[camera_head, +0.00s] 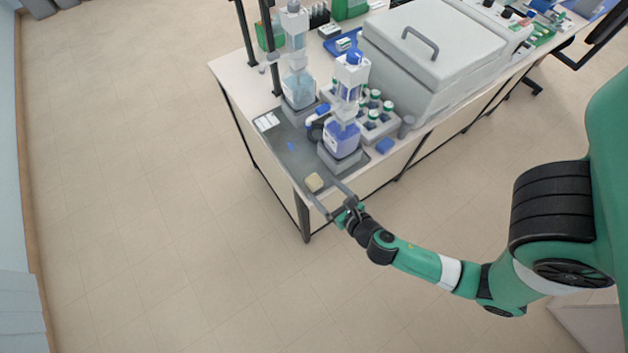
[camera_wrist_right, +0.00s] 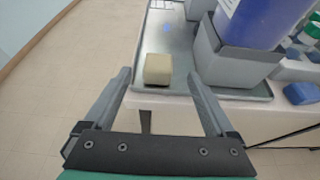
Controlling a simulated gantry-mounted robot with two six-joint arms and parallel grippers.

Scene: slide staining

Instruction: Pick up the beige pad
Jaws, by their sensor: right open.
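The beige pad (camera_head: 314,183) is a small block on the near-left corner of the grey tray (camera_head: 296,163), at the front edge of the bench. In the right wrist view the pad (camera_wrist_right: 158,69) sits on the tray between my open fingers and a little ahead of them, resting flat. My right gripper (camera_head: 329,198) is open and empty, its two fingers reaching over the bench edge on either side of the pad. In the right wrist view the right gripper (camera_wrist_right: 158,82) has clear gaps to the pad on both sides. My left gripper is not in view.
A grey stand (camera_wrist_right: 225,62) holding a blue-purple bottle (camera_head: 341,140) stands close to the right finger. A second bottle (camera_head: 299,88) stands farther back. A blue block (camera_head: 384,146) lies right of the tray. Open floor (camera_head: 150,220) lies left of the bench.

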